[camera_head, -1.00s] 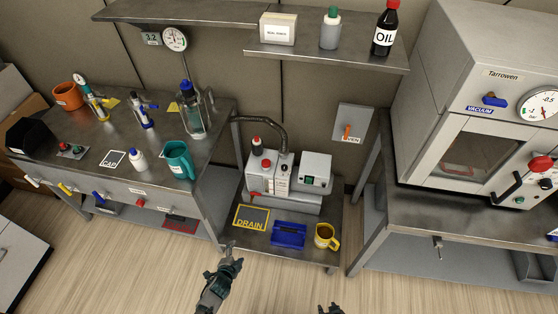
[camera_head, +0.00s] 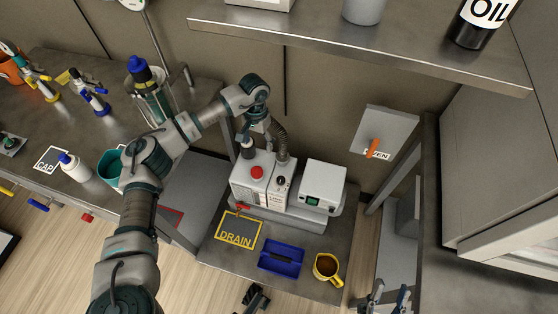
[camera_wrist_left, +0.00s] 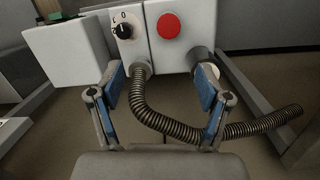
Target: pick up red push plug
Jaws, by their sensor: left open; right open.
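The red round plug (camera_head: 257,171) sits in the top of the grey-white pump (camera_head: 245,188) on the low shelf. It also shows in the left wrist view (camera_wrist_left: 168,26), ahead of the fingertips and near the top edge. My left gripper (camera_head: 257,124) hangs above the back of the pump, its fingers partly hidden in the head view. In the left wrist view its fingers (camera_wrist_left: 162,82) are wide apart and empty, with the ribbed hose (camera_wrist_left: 150,112) beneath them. My right gripper (camera_head: 386,298) is open and empty at the bottom edge, right of the shelf.
A dark cylinder (camera_head: 248,147) stands on the pump behind the plug. An upper shelf (camera_head: 350,48) overhangs the back. A wall switch (camera_head: 383,135) is at right.

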